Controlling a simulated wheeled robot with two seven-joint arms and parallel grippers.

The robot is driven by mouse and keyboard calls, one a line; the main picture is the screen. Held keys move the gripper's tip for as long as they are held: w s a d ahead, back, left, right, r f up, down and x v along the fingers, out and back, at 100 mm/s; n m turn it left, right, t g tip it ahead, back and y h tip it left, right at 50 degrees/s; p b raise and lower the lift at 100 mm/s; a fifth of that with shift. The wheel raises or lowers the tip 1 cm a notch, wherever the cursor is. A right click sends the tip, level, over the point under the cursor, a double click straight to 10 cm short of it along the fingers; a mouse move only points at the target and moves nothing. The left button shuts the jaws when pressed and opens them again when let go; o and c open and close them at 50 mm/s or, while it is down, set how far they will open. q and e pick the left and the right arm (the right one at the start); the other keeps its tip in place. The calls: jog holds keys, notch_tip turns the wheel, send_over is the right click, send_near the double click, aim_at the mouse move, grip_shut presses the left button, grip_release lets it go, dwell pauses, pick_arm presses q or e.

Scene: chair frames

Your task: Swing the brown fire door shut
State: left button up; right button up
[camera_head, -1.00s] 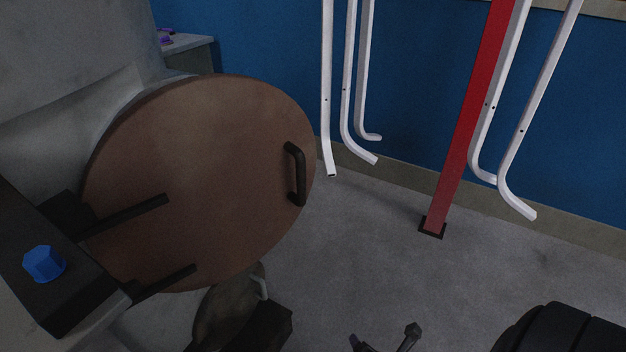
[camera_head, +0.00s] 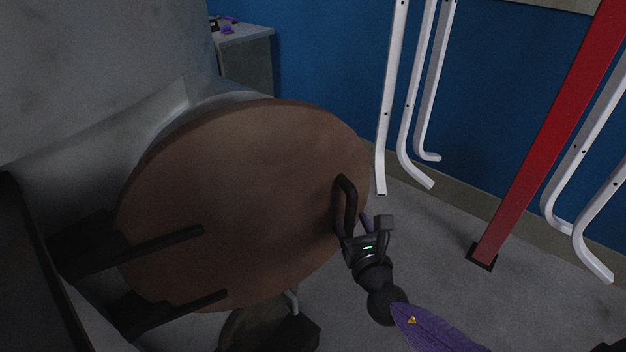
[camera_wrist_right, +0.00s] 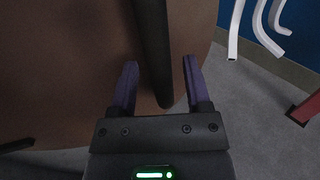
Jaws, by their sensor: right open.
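The brown round fire door (camera_head: 245,200) stands ajar on its dark hinge straps at the left in the head view. Its black bar handle (camera_head: 347,205) is near its right edge. My right gripper (camera_head: 356,222) is at the lower end of this handle. In the right wrist view the open purple fingers (camera_wrist_right: 160,85) stand on either side of the handle (camera_wrist_right: 152,50), with gaps on both sides. The brown door (camera_wrist_right: 60,70) fills the left behind them. My left gripper is not in view.
White bent tubes (camera_head: 390,100) hang at the right, beside a red post (camera_head: 545,140) on the grey floor. A smaller round door (camera_head: 255,330) with a pale handle is below the brown door. A grey cabinet (camera_head: 250,55) stands at the back.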

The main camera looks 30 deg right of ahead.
jog(key=shift+w+d, duration=0.15)
jog(key=shift+w, duration=0.5)
jog(key=shift+s, duration=0.1)
grip_shut()
jog(key=w+b, duration=0.2)
jog(key=w, duration=0.3)
jog(key=w+b, duration=0.2)
jog(key=w, duration=0.4)
jog(key=shift+a+f, duration=0.1)
jog(key=shift+a, duration=0.1)
